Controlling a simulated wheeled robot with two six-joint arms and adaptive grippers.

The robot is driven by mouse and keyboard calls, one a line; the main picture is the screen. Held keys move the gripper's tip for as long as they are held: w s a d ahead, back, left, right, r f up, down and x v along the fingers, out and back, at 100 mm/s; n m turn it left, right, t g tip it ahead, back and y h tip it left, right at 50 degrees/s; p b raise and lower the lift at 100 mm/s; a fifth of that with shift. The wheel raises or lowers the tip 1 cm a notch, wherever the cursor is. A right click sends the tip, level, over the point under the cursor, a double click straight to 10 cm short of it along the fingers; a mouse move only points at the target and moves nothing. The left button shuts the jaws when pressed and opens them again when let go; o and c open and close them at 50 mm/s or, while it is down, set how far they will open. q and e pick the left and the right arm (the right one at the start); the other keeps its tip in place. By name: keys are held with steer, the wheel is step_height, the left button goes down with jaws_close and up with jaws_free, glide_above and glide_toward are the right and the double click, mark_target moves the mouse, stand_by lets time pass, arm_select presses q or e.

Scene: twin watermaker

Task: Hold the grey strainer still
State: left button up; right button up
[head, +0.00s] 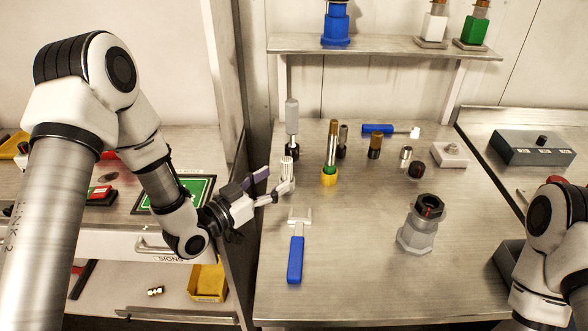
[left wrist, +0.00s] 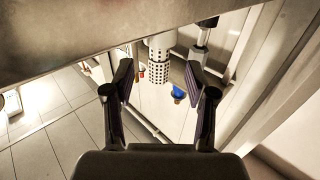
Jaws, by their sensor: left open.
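The grey strainer (head: 287,167) is a small pale upright cylinder at the left side of the steel bench. In the left wrist view it shows as a perforated cylinder (left wrist: 158,71) between the lines of my two fingers, with a gap on each side. My left gripper (head: 276,181) is open and empty, with its fingertips close to the strainer; in the left wrist view the open fingers (left wrist: 159,72) do not visibly touch it. Whether the strainer is fully between the fingertips or just beyond them, I cannot tell. My right arm shows at the right edge, but its gripper is out of view.
A grey-handled tool (head: 292,118) stands just behind the strainer. A brown-topped rod in a yellow base (head: 329,176) is to its right. A blue-handled wrench (head: 295,258) lies in front. A grey fitting (head: 418,231) stands farther right. The bench's front middle is clear.

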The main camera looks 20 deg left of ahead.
mark_target(283, 174)
arm_select(q)
steer(key=shift+w+d+r+p, duration=0.55)
steer(key=shift+w+d, duration=0.2)
steer(key=shift+w, duration=0.1)
steer(key=w, duration=0.1)
steer(key=w+d+f, duration=0.1)
steer(key=w, duration=0.1)
steer(key=shift+d+f, duration=0.1)
steer(key=shift+s, duration=0.2)
steer(key=shift+s+a+r, duration=0.15)
steer(key=shift+a+r, duration=0.05)
steer(key=shift+r, duration=0.05)
steer(key=c, duration=1)
steer(key=shift+c, duration=0.3)
step_height(283, 174, up, 10)
steer(key=shift+f, duration=0.1)
jaws_close()
